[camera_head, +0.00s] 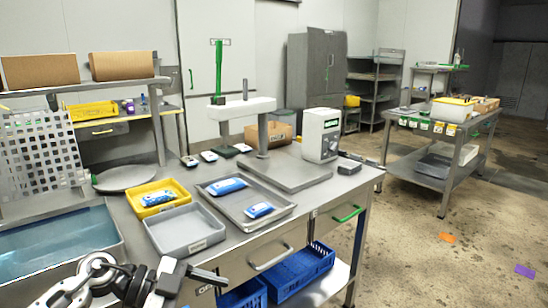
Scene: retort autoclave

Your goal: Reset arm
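My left arm comes in at the bottom left, in front of the steel workbench (105,210). Its gripper (192,276) is low at the bench's front edge, pointing right, near a drawer front. The fingers are small and seen edge-on, so I cannot tell whether they are open or shut. I see nothing clearly held. My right arm and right gripper are not in view.
On the bench are a grey tray (188,248), a yellow tray (139,212) with a blue pouch, and a metal tray (284,205) with two blue pouches. A sealing machine (321,136) stands behind. Blue crates (300,272) sit below. The floor at right is largely clear.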

